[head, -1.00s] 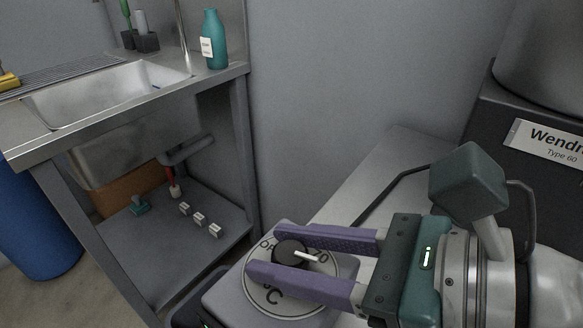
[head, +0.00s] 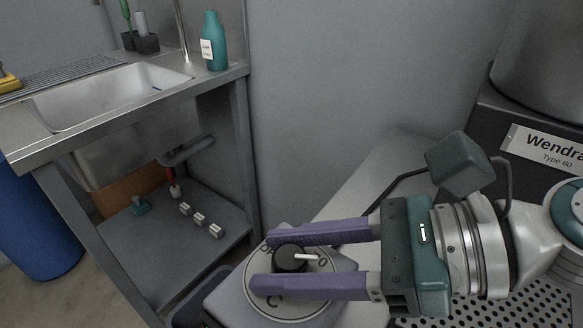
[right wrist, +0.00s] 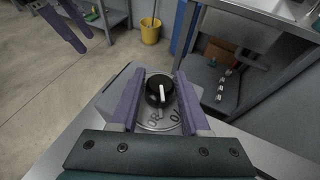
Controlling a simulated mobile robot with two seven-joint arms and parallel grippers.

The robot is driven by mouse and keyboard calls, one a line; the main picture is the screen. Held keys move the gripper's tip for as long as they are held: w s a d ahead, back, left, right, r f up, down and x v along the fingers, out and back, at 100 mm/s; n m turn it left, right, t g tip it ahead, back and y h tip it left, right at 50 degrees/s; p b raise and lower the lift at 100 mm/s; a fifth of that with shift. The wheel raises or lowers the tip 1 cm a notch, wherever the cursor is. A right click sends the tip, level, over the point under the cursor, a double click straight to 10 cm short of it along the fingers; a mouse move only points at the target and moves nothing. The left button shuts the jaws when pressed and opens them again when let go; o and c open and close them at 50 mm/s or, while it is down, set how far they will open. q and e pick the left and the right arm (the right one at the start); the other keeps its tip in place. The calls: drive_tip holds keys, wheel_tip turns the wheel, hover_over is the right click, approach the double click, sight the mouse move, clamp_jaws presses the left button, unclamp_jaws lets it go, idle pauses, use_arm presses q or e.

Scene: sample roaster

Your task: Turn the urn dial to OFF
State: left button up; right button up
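The urn dial is a black knob (head: 290,257) with a white pointer, on a round light plate (head: 283,308) with partly hidden markings. In the head view the pointer points right, toward a numeral ending in 0; the letters beginning OF are at the plate's upper left. My right gripper (head: 262,262) has its purple fingers on either side of the knob. In the right wrist view the knob (right wrist: 159,90) sits between the fingers with small gaps showing, so they look open around it. My left gripper (right wrist: 85,42) shows only at the right wrist view's top left, above the floor.
A steel sink bench (head: 130,105) stands left, with a teal bottle (head: 214,42) on its edge and small blocks (head: 200,219) on its lower shelf. A dark unit with a Wendra plate (head: 545,146) stands right. A yellow bucket (right wrist: 150,31) is on the floor.

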drive_tip(key=o, duration=0.4)
drive_tip(key=shift+c, duration=0.2)
drive_tip(key=p+v, duration=0.1)
drive_tip(key=v, duration=0.9)
drive_tip(key=shift+p, duration=0.35)
